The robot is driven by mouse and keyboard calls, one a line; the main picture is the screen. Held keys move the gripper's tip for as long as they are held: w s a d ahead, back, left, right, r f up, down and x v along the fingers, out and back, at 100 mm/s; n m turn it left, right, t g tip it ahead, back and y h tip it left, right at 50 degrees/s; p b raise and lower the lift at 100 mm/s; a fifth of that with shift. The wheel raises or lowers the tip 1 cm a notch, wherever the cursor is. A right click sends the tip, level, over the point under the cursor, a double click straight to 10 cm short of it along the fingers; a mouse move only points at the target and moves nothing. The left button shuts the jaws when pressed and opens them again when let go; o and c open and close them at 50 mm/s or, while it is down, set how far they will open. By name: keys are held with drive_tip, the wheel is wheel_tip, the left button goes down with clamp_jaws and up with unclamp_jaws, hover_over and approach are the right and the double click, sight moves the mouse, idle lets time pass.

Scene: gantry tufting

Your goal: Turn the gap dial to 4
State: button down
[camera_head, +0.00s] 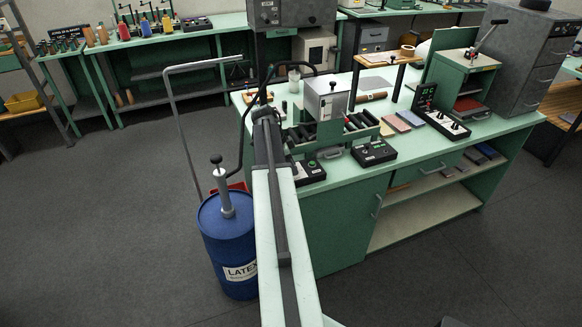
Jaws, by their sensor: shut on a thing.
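My arm reaches up from the bottom of the head view to the left part of the green workbench (340,190). Its far end is dark and sits over the bench's left side. My gripper's jaws cannot be made out there, and what they hold does not show. A roller machine (361,125) with a grey box on top stands just right of the arm's end. Two black control boxes, one near the arm (311,172) and one to its right (374,152), sit at the bench's front edge. I cannot tell which knob is the gap dial or read its setting.
A blue latex drum (226,240) with a pump and hose stands on the floor left of my arm. A press (466,82) and a black panel with knobs (447,123) stand on the bench's right. The floor at lower left is clear.

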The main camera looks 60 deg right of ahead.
drive_tip(key=m, duration=0.2)
drive_tip(key=m+y, duration=0.1)
drive_tip(key=m, duration=0.1)
drive_tip(key=m+g+y, duration=0.1)
drive_tip(key=m, duration=0.1)
drive_tip(key=shift+w+d+m, duration=0.1)
drive_tip(key=shift+w+m, duration=0.2)
drive_tip(key=shift+y, duration=0.3)
drive_tip(key=c, duration=1)
unclamp_jaws()
drive_tip(key=shift+c, duration=0.2)
drive_tip(key=p+v, duration=0.7)
drive_tip(key=shift+r, duration=0.35)
